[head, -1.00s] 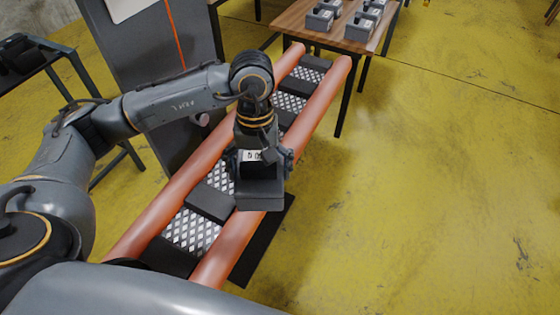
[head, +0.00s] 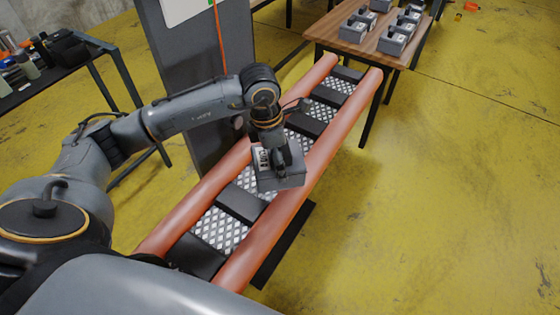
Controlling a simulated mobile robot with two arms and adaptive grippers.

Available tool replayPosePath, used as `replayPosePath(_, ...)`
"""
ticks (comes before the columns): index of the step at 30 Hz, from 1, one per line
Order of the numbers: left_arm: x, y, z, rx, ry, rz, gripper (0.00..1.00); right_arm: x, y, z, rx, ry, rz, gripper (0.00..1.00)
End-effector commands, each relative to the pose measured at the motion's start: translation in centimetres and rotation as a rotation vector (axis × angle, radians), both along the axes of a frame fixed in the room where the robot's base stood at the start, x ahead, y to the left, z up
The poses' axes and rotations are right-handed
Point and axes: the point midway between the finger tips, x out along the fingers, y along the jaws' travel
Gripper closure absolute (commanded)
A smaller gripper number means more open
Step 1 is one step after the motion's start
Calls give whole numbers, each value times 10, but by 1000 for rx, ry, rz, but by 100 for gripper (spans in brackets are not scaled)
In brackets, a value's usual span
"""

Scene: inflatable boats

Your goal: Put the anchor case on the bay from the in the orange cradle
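A dark grey anchor case (head: 279,179) with a white label hangs under my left gripper (head: 276,150). The gripper seems shut on its top, though the fingertips are partly hidden. The orange cradle (head: 323,139) has two long orange tubes with diamond-plate bays (head: 220,229) and black cross pads between them. The case is over the middle of the cradle and overlaps the right tube in the picture. I cannot tell whether it touches the cradle. The bay directly behind the case is hidden. My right gripper is not in view.
A wooden table (head: 378,60) with several similar grey cases (head: 393,43) stands past the cradle's far end. A grey cabinet (head: 190,65) stands left of the cradle. A dark table (head: 40,90) with bottles is at far left.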

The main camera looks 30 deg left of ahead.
Motion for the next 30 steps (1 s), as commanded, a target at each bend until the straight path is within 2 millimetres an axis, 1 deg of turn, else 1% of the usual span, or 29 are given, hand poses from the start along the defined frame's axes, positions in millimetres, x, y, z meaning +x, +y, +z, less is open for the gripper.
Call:
replayPosePath(2,6,3,2,-3,-6,134,69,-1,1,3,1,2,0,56)
replayPosePath(16,30,32,-12,-4,-4,979,69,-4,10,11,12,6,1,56)
replayPosePath(30,47,68,-29,-4,-2,1867,69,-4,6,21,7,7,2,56)
